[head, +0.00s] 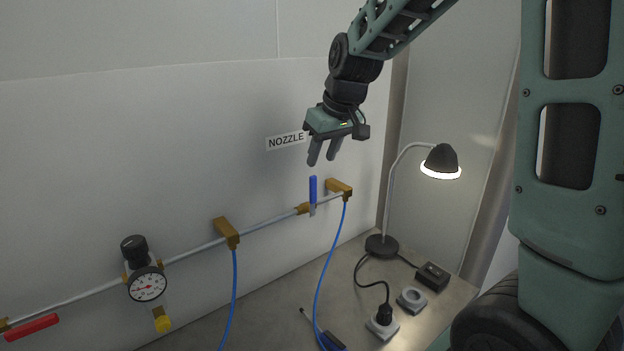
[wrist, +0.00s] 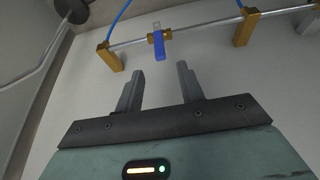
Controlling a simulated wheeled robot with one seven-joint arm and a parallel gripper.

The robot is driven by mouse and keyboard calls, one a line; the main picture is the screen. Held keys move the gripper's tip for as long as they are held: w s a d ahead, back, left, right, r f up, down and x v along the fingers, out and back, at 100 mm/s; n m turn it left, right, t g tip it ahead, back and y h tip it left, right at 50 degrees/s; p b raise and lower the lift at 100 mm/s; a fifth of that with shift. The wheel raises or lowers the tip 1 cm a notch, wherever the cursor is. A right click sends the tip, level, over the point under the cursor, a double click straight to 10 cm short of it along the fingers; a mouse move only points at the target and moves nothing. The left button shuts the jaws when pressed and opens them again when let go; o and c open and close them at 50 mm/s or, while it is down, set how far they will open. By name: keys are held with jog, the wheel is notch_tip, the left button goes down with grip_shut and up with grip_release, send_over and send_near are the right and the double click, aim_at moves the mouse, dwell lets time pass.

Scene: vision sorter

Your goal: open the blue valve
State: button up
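The blue valve handle (head: 313,189) stands upright, across the pipe (head: 270,222) that runs along the wall. It sits on a brass fitting at the right part of the pipe. In the wrist view the blue handle (wrist: 158,46) shows just beyond the gap between my fingertips. My gripper (head: 321,162) is above the handle in the head view, with its fingers pointing down. Its two fingers are apart and nothing is between them. The open fingers also show in the wrist view (wrist: 160,71). No contact with the handle shows.
A brass block (head: 339,187) with a blue hose is right of the valve, another (head: 227,232) left. A gauge (head: 147,284) and red handle (head: 32,327) are farther left. A lit lamp (head: 440,162), sockets (head: 382,326) and a blue-handled tool (head: 332,341) occupy the bench.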

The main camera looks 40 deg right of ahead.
aim_at(315, 178)
jog(key=p+x, duration=0.1)
jog(key=x, duration=0.8)
jog(key=shift+f+p, duration=0.25)
jog(key=shift+p, duration=0.05)
grip_shut()
